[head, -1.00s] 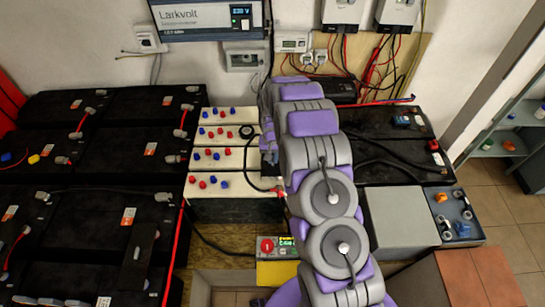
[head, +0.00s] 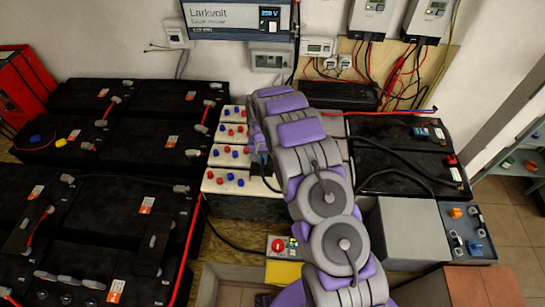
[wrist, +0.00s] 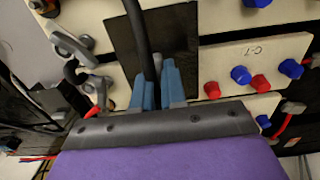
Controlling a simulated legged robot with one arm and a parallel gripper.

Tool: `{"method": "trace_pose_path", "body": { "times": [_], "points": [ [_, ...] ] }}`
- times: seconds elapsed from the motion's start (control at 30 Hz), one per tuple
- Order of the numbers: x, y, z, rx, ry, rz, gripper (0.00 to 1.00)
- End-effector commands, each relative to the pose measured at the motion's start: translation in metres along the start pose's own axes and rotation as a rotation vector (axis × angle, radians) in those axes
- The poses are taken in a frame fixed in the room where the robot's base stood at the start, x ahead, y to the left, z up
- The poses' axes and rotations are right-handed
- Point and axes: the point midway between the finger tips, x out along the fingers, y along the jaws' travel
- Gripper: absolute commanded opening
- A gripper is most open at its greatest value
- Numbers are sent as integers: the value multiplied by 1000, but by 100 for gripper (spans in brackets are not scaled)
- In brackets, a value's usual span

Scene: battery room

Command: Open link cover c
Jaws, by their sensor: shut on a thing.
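My gripper (wrist: 155,85) has blue fingers and is closed around a slim dark bar (wrist: 141,35) in the wrist view. A flat black plate (wrist: 180,38) lies behind the bar across the cream battery tops; it looks like a link cover. I cannot tell whether the bar is part of the plate or a cable.
Red and blue terminals (wrist: 240,75) sit close right of my gripper, near a "C-7" mark. Grey cable lugs (wrist: 75,45) are on the left. Black batteries (head: 130,205) fill the left side, and more (head: 405,170) stand right of my arm. A yellow box (head: 283,272) is below.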

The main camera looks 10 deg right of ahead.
Motion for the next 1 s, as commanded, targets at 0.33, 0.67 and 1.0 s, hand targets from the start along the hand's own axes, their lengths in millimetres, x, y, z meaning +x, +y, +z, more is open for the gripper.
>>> {"method": "trace_pose_path", "body": {
  "times": [0.33, 0.67, 1.0],
  "points": [
    [0, 0, -1, 1, 3, -3, 18],
    [0, -1, 0, 0, 2, -1, 37],
    [-13, -1, 0, 1, 2, -2, 37]
  ]
}}
